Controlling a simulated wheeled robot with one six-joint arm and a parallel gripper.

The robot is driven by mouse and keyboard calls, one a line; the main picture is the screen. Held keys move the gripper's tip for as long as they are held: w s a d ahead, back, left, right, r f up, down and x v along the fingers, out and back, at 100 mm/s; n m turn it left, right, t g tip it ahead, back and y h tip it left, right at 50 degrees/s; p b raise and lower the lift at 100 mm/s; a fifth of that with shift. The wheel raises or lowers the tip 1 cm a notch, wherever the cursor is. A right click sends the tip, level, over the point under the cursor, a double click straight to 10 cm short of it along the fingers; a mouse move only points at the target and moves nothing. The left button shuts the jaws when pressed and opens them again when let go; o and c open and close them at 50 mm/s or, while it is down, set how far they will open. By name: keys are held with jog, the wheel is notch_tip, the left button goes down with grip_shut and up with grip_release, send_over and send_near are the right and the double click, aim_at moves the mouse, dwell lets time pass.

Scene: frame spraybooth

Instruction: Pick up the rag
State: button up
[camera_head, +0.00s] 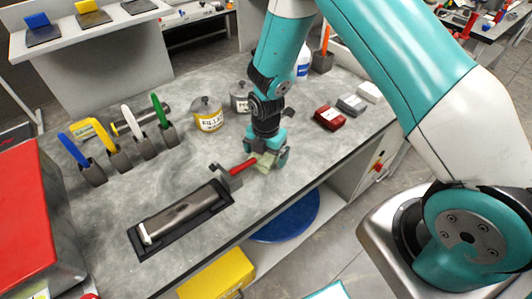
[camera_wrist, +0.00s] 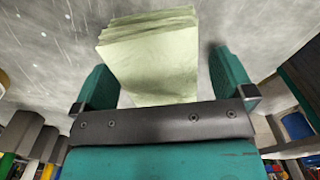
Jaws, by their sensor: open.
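The rag is a pale green folded cloth in several layers. In the wrist view the rag (camera_wrist: 150,55) lies between the two teal fingers of my gripper (camera_wrist: 164,85). The fingers are apart, one on each side of it, with a visible gap on the right; contact on the left is hard to tell. In the head view my gripper (camera_head: 268,155) points down at the grey worktop, low over the rag (camera_head: 266,160), which is partly hidden by the fingers. My gripper is open.
A red-handled tool (camera_head: 240,168) lies just left of my gripper. A dark tray (camera_head: 180,220) is set near the front edge. A filler tin (camera_head: 207,115) and holders with coloured handles (camera_head: 145,145) stand further left. Red (camera_head: 329,118) and grey (camera_head: 352,103) blocks lie right.

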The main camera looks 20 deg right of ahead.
jog(key=c, duration=1.1)
jog(key=shift+r, duration=0.15)
